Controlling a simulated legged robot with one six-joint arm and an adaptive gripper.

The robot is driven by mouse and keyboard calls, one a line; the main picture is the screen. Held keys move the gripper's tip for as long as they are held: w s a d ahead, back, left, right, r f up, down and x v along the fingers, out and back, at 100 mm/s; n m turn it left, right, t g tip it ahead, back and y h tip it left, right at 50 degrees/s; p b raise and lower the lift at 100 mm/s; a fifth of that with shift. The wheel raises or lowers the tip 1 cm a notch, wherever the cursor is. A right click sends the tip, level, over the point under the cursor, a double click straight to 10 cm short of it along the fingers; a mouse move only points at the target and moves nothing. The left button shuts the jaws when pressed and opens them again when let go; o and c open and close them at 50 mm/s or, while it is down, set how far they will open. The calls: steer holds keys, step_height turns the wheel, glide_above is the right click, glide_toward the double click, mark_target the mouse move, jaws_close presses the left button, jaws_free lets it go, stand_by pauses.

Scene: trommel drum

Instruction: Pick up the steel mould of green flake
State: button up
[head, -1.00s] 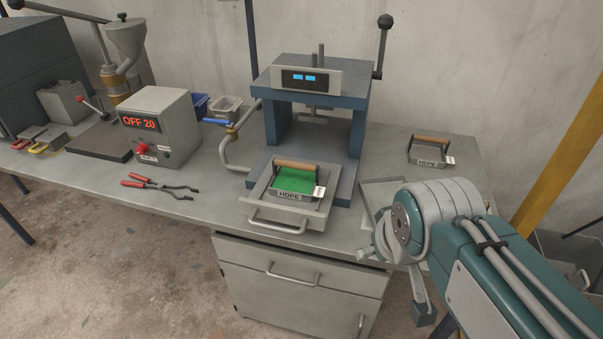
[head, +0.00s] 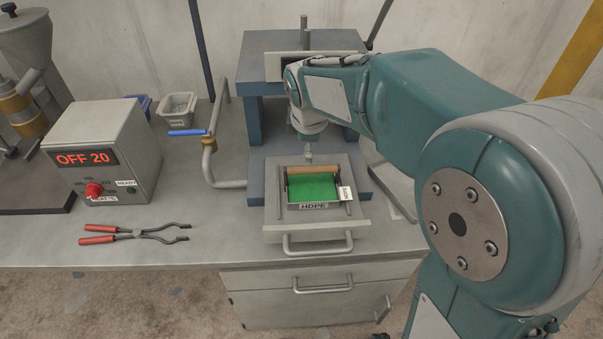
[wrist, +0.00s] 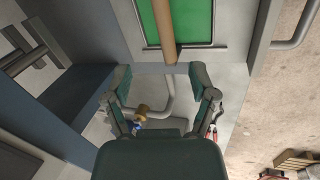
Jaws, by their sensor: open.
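The steel mould (head: 314,206), labelled HDPE, holds bright green flake (head: 314,187) and has a wooden bar handle (head: 312,170) across it. It sits in the press's pulled-out drawer tray (head: 275,215). A white tag hangs at its right side. In the wrist view the green flake (wrist: 198,22) and wooden handle (wrist: 165,38) are at the top, partly cut off. My gripper (wrist: 161,80) is open and empty, its fingers spread either side of the handle's line, with the handle's end just beyond the fingertips. In the head view it is small, just behind the mould.
The blue press frame (head: 255,105) stands behind the tray, partly hidden by my arm. Left are a heater box (head: 103,148) reading OFF 20, red-handled tongs (head: 135,234), a grey bin (head: 178,107) and a bent pipe with blue lever (head: 208,160). Bench around the tongs is clear.

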mark_target(310, 168)
steer(key=f, duration=0.1)
steer(key=w+d+f, duration=0.1)
steer(key=f, duration=0.1)
steer(key=d+f, duration=0.1)
steer(key=shift+w+d+f, duration=0.15)
steer(key=shift+f, duration=0.1)
steer(key=f, duration=0.1)
steer(key=a+f, duration=0.2)
steer(key=f, duration=0.1)
steer(key=shift+w+a, duration=0.15)
steer(key=shift+w, duration=0.1)
steer(key=shift+w+d+f, duration=0.15)
steer(key=shift+d+f, duration=0.05)
steer(key=shift+f, duration=0.25)
steer(key=shift+w+d+f, duration=0.15)
steer(key=shift+f, duration=0.25)
steer(key=shift+d+f, duration=0.1)
steer(key=shift+d, duration=0.45)
steer(key=shift+a, duration=0.3)
steer(key=c, duration=0.9)
steer(key=shift+a, duration=0.25)
jaws_close()
